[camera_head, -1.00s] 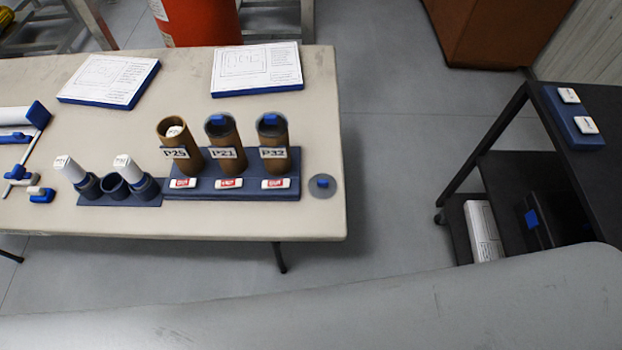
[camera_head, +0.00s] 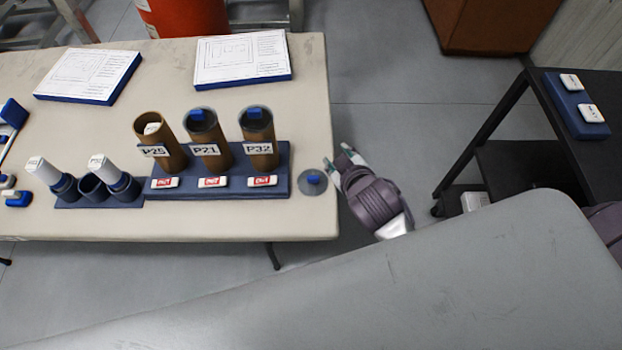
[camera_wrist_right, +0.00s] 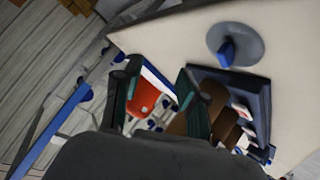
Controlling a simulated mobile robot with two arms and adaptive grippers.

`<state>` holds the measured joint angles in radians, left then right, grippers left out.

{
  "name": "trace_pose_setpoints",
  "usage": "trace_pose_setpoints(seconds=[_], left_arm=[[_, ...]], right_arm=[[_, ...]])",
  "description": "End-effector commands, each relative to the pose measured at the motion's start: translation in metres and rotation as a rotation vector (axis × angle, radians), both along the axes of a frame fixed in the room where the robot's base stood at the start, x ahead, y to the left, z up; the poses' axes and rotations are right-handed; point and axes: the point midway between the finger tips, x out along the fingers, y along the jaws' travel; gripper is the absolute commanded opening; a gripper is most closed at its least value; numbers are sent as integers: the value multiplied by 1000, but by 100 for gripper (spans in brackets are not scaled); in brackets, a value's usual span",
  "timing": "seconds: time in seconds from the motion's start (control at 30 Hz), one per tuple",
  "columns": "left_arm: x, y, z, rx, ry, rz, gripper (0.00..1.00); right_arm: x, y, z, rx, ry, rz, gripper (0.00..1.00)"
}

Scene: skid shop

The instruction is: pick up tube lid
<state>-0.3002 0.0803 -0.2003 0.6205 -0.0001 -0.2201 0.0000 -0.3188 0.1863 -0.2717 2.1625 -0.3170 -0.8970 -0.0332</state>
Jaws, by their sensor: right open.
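The tube lid (camera_head: 313,182) is a grey translucent disc with a blue grip on top. It lies flat on the beige table near its right edge, beside the blue tube rack (camera_head: 220,184). In the right wrist view the lid (camera_wrist_right: 236,44) is at the upper right. My right gripper (camera_head: 338,160) is open and empty, just off the table's right edge, close to the lid but apart from it. In the right wrist view its two fingers (camera_wrist_right: 155,95) are spread with nothing held between them. My left gripper is not in view.
Brown tubes P25 (camera_head: 160,140), P21 (camera_head: 208,140) and P32 (camera_head: 258,140) stand in the rack; P21 and P32 have lids, P25 is open. White-topped cylinders (camera_head: 112,172) stand in blue holders to the left. A black cart (camera_head: 590,155) is at right.

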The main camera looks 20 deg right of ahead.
Motion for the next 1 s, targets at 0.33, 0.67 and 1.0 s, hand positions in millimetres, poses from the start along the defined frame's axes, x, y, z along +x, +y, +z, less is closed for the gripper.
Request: trace_pose_setpoints(seconds=[0.33, 0.67, 1.0], left_arm=[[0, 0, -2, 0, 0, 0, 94], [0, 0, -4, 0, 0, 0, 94], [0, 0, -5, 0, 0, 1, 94]], right_arm=[[57, 164, 241, -549, -1166, 697, 42], [-54, 261, 164, -1310, -1790, 1897, 42], [1, 92, 61, 1200, 653, -2100, 42]])
